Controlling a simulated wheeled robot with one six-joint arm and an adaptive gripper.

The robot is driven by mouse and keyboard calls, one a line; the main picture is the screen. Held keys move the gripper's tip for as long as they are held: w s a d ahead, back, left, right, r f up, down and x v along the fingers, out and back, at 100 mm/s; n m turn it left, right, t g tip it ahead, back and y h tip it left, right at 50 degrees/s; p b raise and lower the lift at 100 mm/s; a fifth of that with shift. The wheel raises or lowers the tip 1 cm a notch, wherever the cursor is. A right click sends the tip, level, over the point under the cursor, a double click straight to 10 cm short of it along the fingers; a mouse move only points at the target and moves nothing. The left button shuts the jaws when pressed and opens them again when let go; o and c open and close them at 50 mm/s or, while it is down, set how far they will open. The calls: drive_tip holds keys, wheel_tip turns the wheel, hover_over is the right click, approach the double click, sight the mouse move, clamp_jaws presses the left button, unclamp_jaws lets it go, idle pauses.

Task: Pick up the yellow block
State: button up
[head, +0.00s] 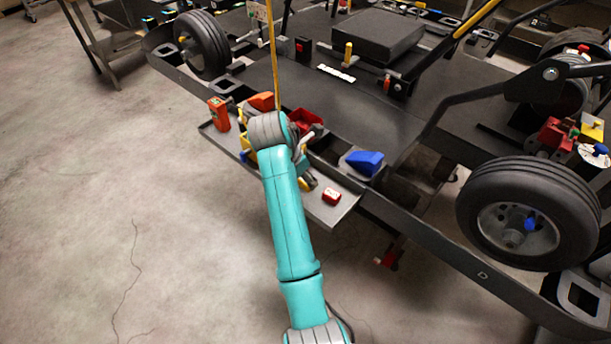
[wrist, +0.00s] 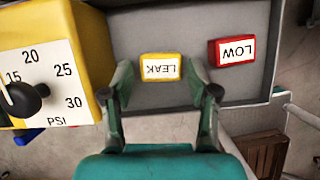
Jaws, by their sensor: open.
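In the wrist view, a small yellow block (wrist: 160,67) with a white label reading LEAK, upside down, lies on a grey tray (wrist: 190,22). My gripper (wrist: 161,88) is open, with one finger to each side of the block. The block shows between and slightly beyond the fingertips; I cannot tell how far above the tray they are. In the head view, my teal arm reaches over the tray (head: 338,213) at the kart stand's edge and hides most of the gripper. I cannot clearly make out the yellow block there.
A red block labelled LOW (wrist: 232,50) lies right of the yellow block; it also shows in the head view (head: 331,196). A large yellow PSI gauge (wrist: 55,65) stands close to my left finger. A blue bin (head: 364,162) and an orange-red device (head: 219,114) are nearby.

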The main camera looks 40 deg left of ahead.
drive_tip(key=shift+w+d+f, duration=0.1)
drive_tip(key=shift+w+f, duration=0.15)
drive_tip(key=shift+f, duration=0.3)
drive_tip(key=c, duration=0.7)
